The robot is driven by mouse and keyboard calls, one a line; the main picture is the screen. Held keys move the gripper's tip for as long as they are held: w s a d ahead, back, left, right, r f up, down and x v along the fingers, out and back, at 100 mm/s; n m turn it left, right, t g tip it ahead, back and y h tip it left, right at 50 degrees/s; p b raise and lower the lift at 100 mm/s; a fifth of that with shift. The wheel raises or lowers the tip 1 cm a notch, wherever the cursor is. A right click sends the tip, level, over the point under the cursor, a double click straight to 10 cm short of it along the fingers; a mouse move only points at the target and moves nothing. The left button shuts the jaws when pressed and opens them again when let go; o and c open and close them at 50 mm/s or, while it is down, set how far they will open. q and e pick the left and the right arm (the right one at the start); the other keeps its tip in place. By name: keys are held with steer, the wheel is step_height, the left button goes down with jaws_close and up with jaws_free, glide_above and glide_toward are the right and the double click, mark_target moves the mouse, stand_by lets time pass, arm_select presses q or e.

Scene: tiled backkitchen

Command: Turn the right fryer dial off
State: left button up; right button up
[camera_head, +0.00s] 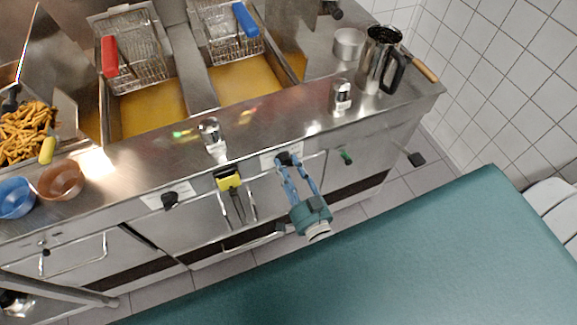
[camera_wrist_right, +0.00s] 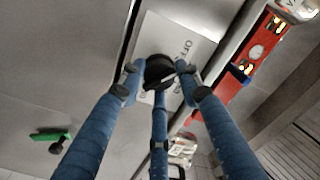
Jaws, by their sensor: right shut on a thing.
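The right fryer dial is a black knob (camera_wrist_right: 158,72) on a white label plate (camera_wrist_right: 180,45) with OFF lettering, in the right wrist view. In the head view it is at the counter front below the right fryer (camera_head: 246,80), mostly hidden by my fingers. My right gripper (camera_head: 287,162) reaches up to it from the front. Its blue fingers (camera_wrist_right: 160,78) are closed around the knob from several sides. The knob's exact pointing direction is hard to read. My left gripper is not in view.
The left fryer dial (camera_head: 170,200) is further left on the same front. A green knob (camera_head: 347,157) is to the right. A steel jug (camera_head: 378,60) and shakers stand on the counter. Fry baskets rest over the oil.

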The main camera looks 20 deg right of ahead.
steer(key=shift+s+a+f+n, duration=0.1)
steer(key=shift+a+f+n, duration=0.2)
steer(key=shift+n, duration=0.6)
steer(key=shift+s+f, duration=0.1)
steer(key=shift+f, duration=0.05)
steer(key=o, duration=1.2)
steer(key=shift+w+d, duration=0.1)
steer(key=shift+w, duration=0.1)
steer(key=s, duration=1.2)
